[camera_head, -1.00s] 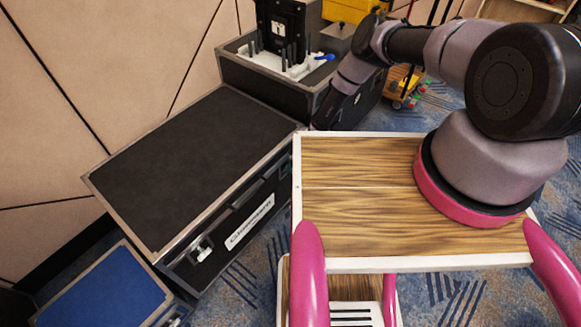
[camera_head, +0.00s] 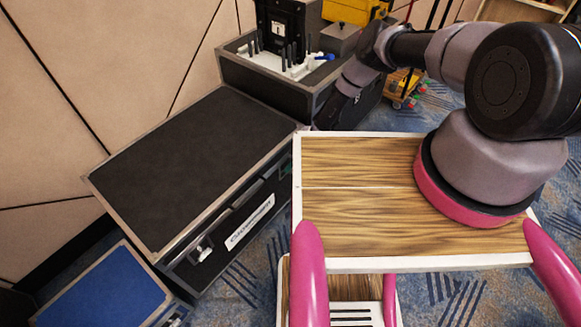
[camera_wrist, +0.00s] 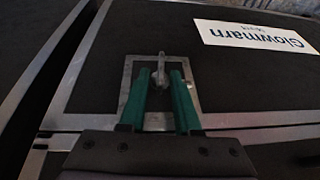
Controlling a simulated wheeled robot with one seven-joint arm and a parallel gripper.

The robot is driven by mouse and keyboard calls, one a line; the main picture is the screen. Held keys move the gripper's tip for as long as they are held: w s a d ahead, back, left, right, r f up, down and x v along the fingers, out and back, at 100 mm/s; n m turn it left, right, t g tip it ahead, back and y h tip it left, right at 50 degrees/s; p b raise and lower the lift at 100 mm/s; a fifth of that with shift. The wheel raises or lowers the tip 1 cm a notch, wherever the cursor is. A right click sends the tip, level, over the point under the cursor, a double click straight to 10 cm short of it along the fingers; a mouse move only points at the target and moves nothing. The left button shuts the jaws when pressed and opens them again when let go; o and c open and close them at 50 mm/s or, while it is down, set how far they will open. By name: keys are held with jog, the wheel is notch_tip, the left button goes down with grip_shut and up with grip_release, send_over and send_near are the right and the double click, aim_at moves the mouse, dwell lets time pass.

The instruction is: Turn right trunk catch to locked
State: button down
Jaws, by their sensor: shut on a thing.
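The black trunk (camera_head: 190,170) with metal edges and a white "Glowmarn" label stands left of my wooden top in the head view. Its right catch (camera_wrist: 159,70) is a small metal lever on a square metal plate in the wrist view. My gripper (camera_wrist: 160,76) has green fingers on either side of that lever and is shut on it. In the head view the right catch is mostly hidden; a bit of green shows near the front's right end. The left catch (camera_head: 202,250) is plain to see on the same front face.
A blue-topped case (camera_head: 108,290) lies at the lower left. Another dark case (camera_head: 240,70) with equipment on it stands behind the trunk, close to my arm. A beige panelled wall is at the left. Patterned carpet (camera_head: 240,285) is open in front of the trunk.

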jog(key=shift+w+d+f+m+g+y, duration=0.1)
jog(key=shift+w+m+g+y, duration=0.1)
jog(key=shift+g+y, duration=0.5)
jog(key=shift+w+d+f+m+g+y, duration=0.1)
jog(key=shift+d+m+g+y, duration=0.1)
jog(key=shift+g+y, duration=0.5)
jog(key=shift+w+d+m+g+y, duration=0.1)
jog(key=shift+w+m+g+y, duration=0.1)
jog(key=shift+g+y, duration=0.5)
jog(key=c, duration=1)
grip_release()
jog(key=v, duration=1)
jog(key=shift+w+d+r, duration=0.2)
jog(key=shift+w+r, duration=0.05)
